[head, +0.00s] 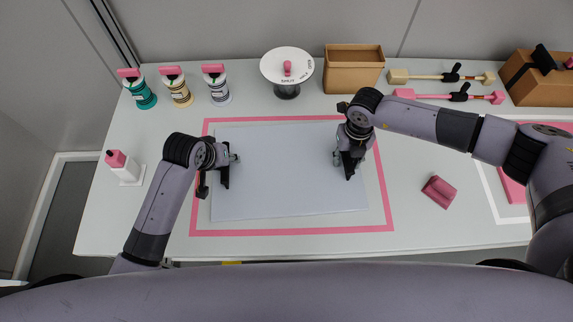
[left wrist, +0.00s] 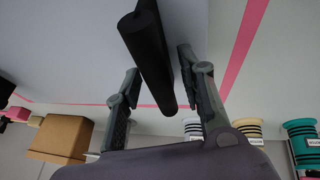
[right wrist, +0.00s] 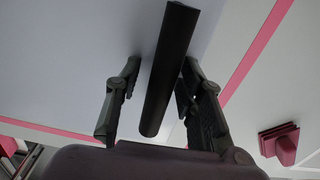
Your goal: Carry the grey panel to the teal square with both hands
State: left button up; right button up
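The grey panel (head: 285,185) lies flat on the white table inside a pink outline. A black bar handle stands on it at each side. My left gripper (head: 228,168) is at the panel's left handle. In the left wrist view the handle (left wrist: 147,55) runs between the open fingers, with a gap on the left. My right gripper (head: 347,167) is at the right handle. In the right wrist view that handle (right wrist: 170,70) lies between the open fingers, closer to the right one. I see no teal square in any view.
A white outline (head: 490,195) is partly hidden by my right arm.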

pick_arm(q)
grip_shut()
pick_arm(e)
grip_shut()
dwell(0.5)
